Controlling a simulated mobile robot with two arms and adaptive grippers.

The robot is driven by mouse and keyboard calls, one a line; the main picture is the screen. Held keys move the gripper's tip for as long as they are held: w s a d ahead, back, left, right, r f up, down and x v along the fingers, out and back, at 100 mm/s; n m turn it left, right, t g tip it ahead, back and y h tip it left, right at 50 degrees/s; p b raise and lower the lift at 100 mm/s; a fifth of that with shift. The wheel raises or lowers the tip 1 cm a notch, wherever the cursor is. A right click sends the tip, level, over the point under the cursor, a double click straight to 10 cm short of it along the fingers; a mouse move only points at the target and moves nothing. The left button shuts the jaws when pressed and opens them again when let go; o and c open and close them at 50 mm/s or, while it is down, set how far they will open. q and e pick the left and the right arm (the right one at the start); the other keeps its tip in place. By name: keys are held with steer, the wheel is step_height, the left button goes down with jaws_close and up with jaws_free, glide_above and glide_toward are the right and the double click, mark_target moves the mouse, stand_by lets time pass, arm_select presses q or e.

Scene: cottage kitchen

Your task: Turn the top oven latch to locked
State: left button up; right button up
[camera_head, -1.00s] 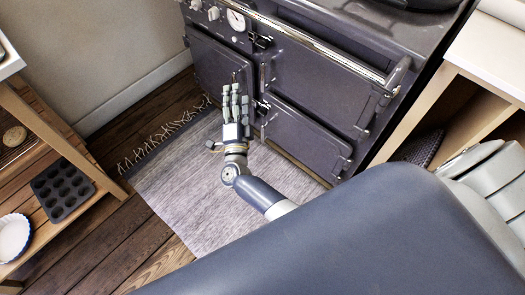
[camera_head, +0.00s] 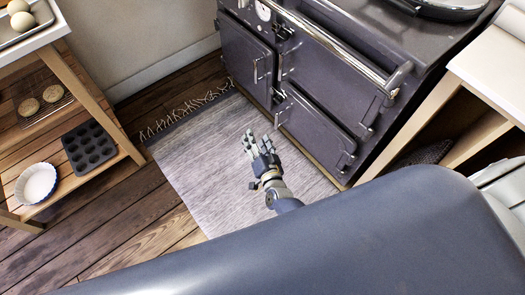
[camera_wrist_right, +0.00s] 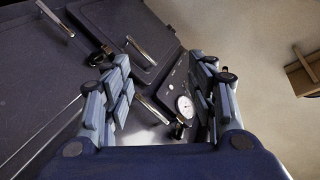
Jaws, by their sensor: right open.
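The dark grey oven (camera_head: 330,70) stands at the top middle of the head view, with several doors shut. A small dark latch (camera_head: 283,32) sits near the top of the seam between the left and right doors; another latch (camera_head: 279,95) sits lower. Their exact turn is too small to tell. My right gripper (camera_head: 256,139) is open and empty, apart from the oven front and above the rug. In the right wrist view its fingers (camera_wrist_right: 160,78) are spread, with a latch (camera_wrist_right: 178,130) near the round dial (camera_wrist_right: 186,107) and another latch (camera_wrist_right: 101,56) beyond them. My left gripper is not in view.
A pale rug (camera_head: 205,160) lies on the floor before the oven. A wooden shelf unit at the left holds a muffin tin (camera_head: 90,146) and a white dish (camera_head: 37,183). A light counter (camera_head: 490,60) stands right of the oven. A chrome rail (camera_head: 335,42) runs along the oven front.

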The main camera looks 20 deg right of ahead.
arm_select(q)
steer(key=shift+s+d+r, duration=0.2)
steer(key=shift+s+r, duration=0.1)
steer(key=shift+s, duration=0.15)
arm_select(e)
steer(key=shift+s+f+n+g+y, duration=0.3)
steer(key=shift+s+f+n+g, duration=0.15)
steer(key=shift+s+f, duration=0.7)
steer(key=shift+s+r, duration=0.1)
steer(key=shift+s, duration=0.05)
